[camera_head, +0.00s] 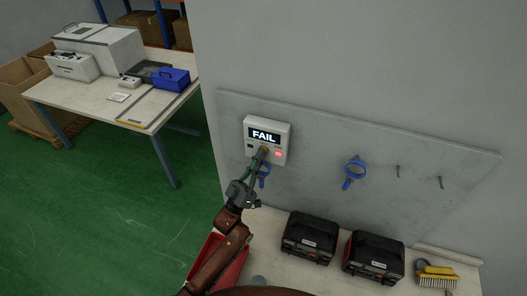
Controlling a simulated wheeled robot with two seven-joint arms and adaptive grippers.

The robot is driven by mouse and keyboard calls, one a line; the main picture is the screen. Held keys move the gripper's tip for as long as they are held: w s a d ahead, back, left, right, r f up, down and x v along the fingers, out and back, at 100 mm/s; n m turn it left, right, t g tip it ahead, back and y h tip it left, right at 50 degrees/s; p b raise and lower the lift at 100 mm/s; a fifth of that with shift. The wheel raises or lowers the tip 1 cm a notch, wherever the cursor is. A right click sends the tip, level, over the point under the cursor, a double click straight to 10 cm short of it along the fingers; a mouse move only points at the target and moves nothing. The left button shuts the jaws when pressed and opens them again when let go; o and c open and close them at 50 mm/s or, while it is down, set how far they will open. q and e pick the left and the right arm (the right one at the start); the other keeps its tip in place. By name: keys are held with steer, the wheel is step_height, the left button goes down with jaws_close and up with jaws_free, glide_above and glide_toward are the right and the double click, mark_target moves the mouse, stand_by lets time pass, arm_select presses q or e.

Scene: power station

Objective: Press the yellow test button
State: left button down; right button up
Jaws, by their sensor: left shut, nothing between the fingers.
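A white test box (284,124) is mounted on the grey wall board. Its screen (265,134) reads FAIL in white letters. A small green spot (249,146) and a lit red light (278,154) show on its lower face. I cannot make out the yellow button; my left gripper covers the lower middle of the box. My left gripper (262,154) is shut and empty, its tips at the lower front of the box. I cannot tell whether they touch it. My right gripper is not in view.
A blue ring-shaped tool (354,172) hangs on the board (420,150); another blue one (264,171) is partly hidden behind my gripper. Black cases (310,234) (374,256), a yellow-handled brush (437,274) and a red tray (231,272) are below. A far table (65,93) stands left.

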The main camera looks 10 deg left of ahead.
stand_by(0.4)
arm_select(q)
steer(key=shift+s+a+p, duration=0.1)
steer(key=shift+s+p, duration=0.3)
steer(key=shift+s, duration=0.4)
steer(key=s+p, duration=0.1)
steer(key=s, duration=0.1)
steer(key=s+a+p, duration=0.1)
steer(key=s, duration=0.1)
steer(key=shift+s, duration=0.4)
steer(key=shift+d, duration=0.1)
stand_by(0.5)
